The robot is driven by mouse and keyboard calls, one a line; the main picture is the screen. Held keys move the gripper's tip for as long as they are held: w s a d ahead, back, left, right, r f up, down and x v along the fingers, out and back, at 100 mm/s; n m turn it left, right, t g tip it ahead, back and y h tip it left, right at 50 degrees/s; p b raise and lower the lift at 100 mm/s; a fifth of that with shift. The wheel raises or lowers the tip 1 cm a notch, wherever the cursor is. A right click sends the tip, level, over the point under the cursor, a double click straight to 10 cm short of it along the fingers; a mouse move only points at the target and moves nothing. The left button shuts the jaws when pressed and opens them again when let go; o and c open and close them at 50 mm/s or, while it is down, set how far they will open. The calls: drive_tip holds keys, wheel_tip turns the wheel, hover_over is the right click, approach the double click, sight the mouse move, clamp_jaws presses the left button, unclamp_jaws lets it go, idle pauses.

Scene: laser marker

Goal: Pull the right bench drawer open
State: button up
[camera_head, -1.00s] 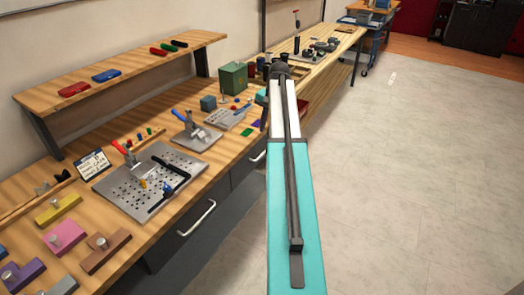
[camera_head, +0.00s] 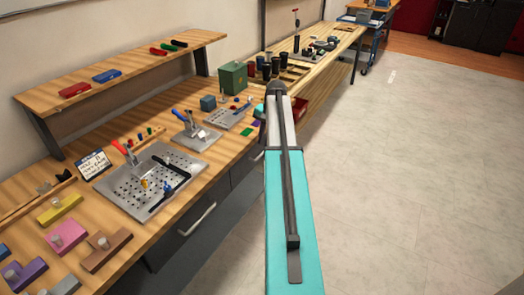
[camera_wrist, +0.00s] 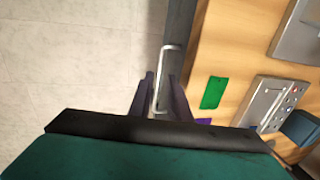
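The right bench drawer (camera_head: 244,167) is a dark grey front under the wooden bench, partly hidden behind my arm in the head view. Its pale bar handle (camera_wrist: 170,47) shows in the wrist view, with the dark drawer front beside it. My gripper (camera_wrist: 160,104) has two dark fingers spread apart, one on each side of the handle's near end. I cannot tell whether either finger touches the bar. The drawer looks shut. In the head view my gripper is hidden behind the arm.
The left drawer's handle (camera_head: 197,219) is nearer in the head view. Above are the bench top (camera_head: 97,211), a perforated plate (camera_head: 125,188) and a green box (camera_head: 233,77). Open floor (camera_head: 420,180) lies to the right.

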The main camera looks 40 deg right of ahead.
sight(261, 155)
drive_tip(key=shift+w+a+f+p, duration=0.1)
drive_tip(key=shift+w+f+p, duration=0.1)
drive_tip(key=shift+f, duration=0.95)
drive_tip(key=shift+w+f+p, duration=0.15)
drive_tip(key=shift+w+f, duration=0.1)
drive_tip(key=shift+f, duration=0.85)
drive_tip(key=shift+w+a+f+p, duration=0.1)
drive_tip(key=shift+w+f+p, duration=0.1)
drive_tip(key=shift+f, duration=0.95)
clamp_jaws()
drive_tip(key=shift+a, duration=0.15)
